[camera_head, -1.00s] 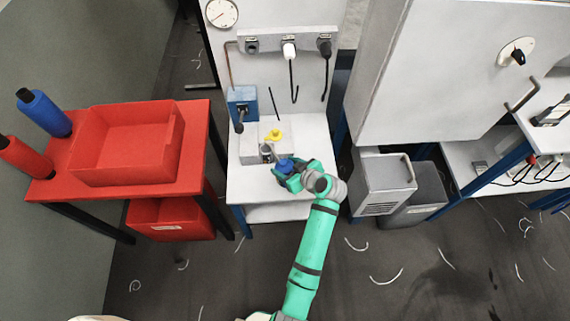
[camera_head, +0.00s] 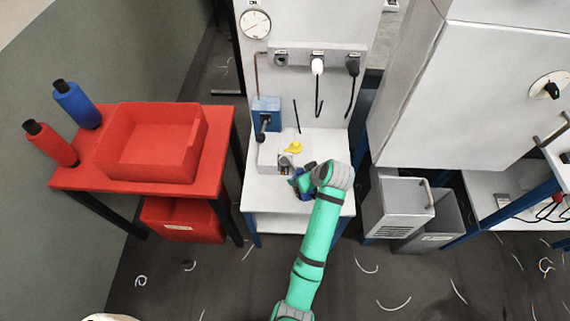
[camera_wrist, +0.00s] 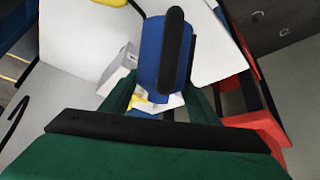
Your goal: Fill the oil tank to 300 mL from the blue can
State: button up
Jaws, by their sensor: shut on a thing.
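My gripper (camera_head: 308,180) is shut on the blue can (camera_head: 300,184), over the front of the small white table. In the wrist view the blue can (camera_wrist: 152,48), with its dark handle, stands between the green fingers of my gripper (camera_wrist: 160,102). A pale box (camera_head: 269,152) with a yellow piece (camera_head: 293,147) on top is just behind the can, and a grey fitting (camera_head: 286,161) sits at its front. I take this box for the oil tank. My gripper hides much of the can. No oil level or pouring can be made out.
A blue box with a lever (camera_head: 266,112) stands behind the pale box. A thin dark rod (camera_head: 297,117) rises beside it. A grey bin (camera_head: 398,212) stands on the right.

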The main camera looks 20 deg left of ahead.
jog(key=shift+w+a+r+g+h, duration=0.1)
jog(key=shift+r+g+h, duration=0.2)
jog(key=shift+r, duration=0.15)
dwell(3.2)
jog(key=shift+w+a+r+h, duration=0.1)
jog(key=shift+r+h, duration=0.2)
dwell(0.4)
